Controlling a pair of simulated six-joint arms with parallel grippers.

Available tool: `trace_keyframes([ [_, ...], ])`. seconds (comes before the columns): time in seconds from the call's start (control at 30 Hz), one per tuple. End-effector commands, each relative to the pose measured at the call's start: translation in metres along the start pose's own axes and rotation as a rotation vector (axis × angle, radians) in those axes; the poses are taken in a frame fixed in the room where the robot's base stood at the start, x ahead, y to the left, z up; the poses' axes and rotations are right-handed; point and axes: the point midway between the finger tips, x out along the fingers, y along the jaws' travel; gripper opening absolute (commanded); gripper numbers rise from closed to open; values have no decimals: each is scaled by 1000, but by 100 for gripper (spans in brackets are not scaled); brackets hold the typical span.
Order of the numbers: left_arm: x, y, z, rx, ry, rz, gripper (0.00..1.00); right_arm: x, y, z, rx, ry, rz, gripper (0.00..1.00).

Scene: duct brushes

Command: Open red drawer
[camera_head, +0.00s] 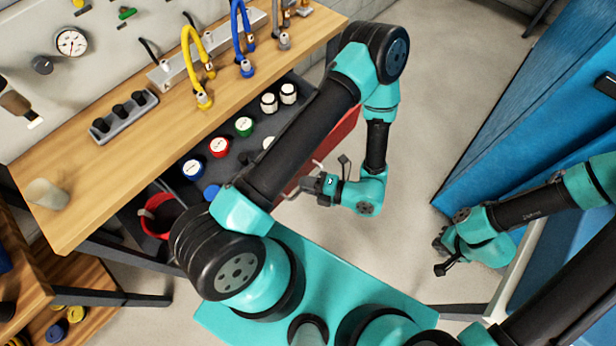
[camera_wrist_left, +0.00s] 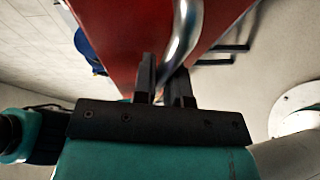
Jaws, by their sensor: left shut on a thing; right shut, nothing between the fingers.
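The red drawer (camera_head: 345,130) stands pulled out from under the wooden bench top, its dark interior showing several jars with coloured lids. Its red front fills the upper middle of the left wrist view (camera_wrist_left: 120,30). A curved silver handle (camera_wrist_left: 186,32) runs down from that front between the fingers of my left gripper (camera_wrist_left: 164,78), which is shut on it. My right gripper (camera_head: 440,256) is shut and empty, away from the drawer at the right.
The wooden bench (camera_head: 110,175) carries a grey holder (camera_head: 124,117) and yellow and blue hooked hoses at the back. A blue cabinet (camera_head: 545,110) stands at the right. Grey floor (camera_head: 455,75) is clear between.

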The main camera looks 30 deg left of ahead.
Motion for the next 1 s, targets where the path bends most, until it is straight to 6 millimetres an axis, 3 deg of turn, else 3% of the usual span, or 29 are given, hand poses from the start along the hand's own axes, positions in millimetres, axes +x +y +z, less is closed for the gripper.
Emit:
trace_keyframes([
  [0.37,0,-1,-3,-4,11,-3,0,0,0,0,-1,0,0,0],
  [0.4,0,-1,-3,-4,11,-3,16,0,0,0,-1,0,0,0],
  [0.6,0,-1,-4,-4,11,-2,36,0,0,0,-1,0,0,0],
  [1.0,-6,0,-3,-4,9,-1,36,0,0,0,-1,0,0,0],
])
